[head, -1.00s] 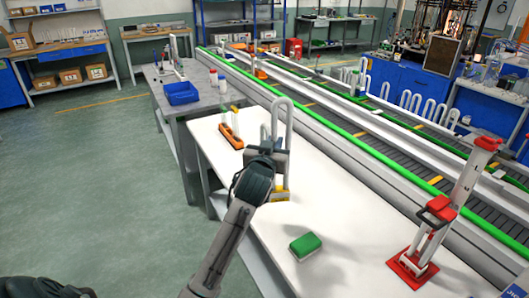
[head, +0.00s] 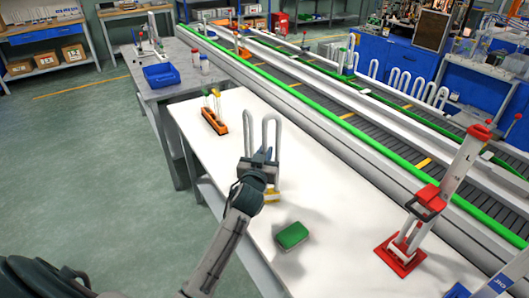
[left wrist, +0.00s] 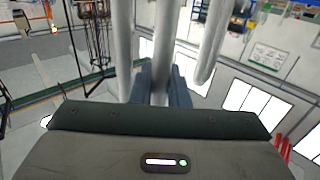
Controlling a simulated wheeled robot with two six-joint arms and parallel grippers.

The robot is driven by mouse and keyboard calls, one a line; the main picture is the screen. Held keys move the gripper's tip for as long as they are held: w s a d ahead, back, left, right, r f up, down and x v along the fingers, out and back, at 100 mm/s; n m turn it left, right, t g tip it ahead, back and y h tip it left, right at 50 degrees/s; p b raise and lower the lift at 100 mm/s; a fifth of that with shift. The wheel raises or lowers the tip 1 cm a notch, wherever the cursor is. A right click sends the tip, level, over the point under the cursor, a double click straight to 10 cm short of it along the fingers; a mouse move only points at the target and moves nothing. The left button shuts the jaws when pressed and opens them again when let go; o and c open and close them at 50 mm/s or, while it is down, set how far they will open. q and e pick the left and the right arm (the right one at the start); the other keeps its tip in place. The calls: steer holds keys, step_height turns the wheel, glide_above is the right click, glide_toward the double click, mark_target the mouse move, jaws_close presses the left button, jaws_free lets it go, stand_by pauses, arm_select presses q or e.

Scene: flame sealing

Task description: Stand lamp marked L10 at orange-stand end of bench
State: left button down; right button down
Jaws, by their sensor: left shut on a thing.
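My left gripper (head: 264,160) is shut on a white lamp of tall bent tubes (head: 279,135), held upright over the middle of the white bench. A yellow base part (head: 271,196) shows at its lower end; I cannot tell whether it touches the bench. In the left wrist view, the fingers (left wrist: 160,88) are around one pale tube (left wrist: 156,40). No L10 mark is readable. The orange stand (head: 214,121), holding small upright parts, is at the bench's far left end, beyond the lamp. My right gripper is not in view.
A green block (head: 292,235) lies on the white bench (head: 335,205) near the front. A red stand (head: 400,257) with a tall marked post is at the right. A conveyor (head: 330,120) runs behind. Bench surface between lamp and orange stand is clear.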

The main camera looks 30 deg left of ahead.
arm_select(q)
steer(key=c, duration=1.7)
jaws_free()
steer(key=o, duration=0.3)
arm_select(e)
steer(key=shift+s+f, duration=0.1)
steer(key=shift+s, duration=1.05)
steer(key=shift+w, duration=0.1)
